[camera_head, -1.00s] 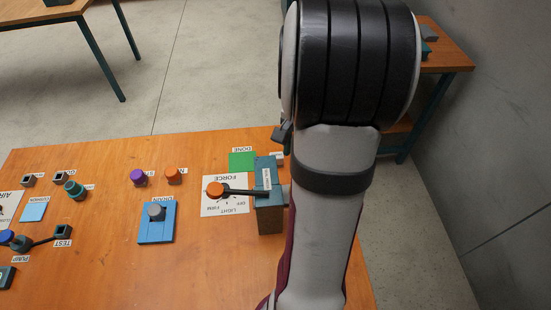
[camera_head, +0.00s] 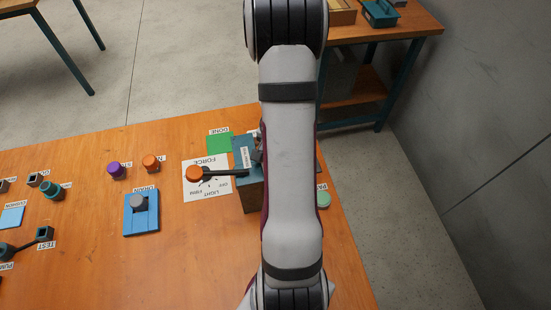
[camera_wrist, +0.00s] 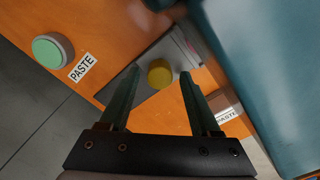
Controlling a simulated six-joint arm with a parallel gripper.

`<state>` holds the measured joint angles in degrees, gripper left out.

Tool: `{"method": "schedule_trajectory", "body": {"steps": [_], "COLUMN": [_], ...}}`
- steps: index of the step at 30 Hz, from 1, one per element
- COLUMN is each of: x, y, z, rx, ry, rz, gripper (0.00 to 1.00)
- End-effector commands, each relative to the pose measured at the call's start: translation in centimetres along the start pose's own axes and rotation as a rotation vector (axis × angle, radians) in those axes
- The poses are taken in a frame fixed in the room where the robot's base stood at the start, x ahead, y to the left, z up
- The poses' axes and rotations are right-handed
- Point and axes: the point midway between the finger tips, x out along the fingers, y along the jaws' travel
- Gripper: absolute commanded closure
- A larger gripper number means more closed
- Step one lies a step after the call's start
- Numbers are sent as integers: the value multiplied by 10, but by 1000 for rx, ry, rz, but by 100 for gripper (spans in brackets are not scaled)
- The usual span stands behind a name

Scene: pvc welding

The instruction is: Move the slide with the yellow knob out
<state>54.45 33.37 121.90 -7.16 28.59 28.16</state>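The yellow knob (camera_wrist: 160,74) stands on the grey slide plate (camera_wrist: 172,52) in the wrist view. My gripper (camera_wrist: 160,82) is open, with one finger on each side of the knob in the picture. I see a gap on both sides, and the fingers hold nothing. How far the fingertips are above the plate is hard to tell. In the head view my arm hides the knob and the gripper.
A large teal box (camera_wrist: 265,70) stands close on the right in the wrist view; it also shows in the head view (camera_head: 250,192). A pale green button (camera_wrist: 52,50) labelled PASTE is at upper left. An orange knob (camera_head: 194,173) lies left of the box.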

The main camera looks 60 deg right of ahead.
Motion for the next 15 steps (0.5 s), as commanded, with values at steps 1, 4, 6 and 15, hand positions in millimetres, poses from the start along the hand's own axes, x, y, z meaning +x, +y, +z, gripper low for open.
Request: {"method": "schedule_trajectory", "body": {"steps": [1,4,6,15], "x": [0,0,0,0], "y": [0,0,0,0], "z": [0,0,0,0], "rx": [0,0,0,0], "ry": [0,0,0,0], "rz": [0,0,0,0], "gripper": [48,66,78,100]}}
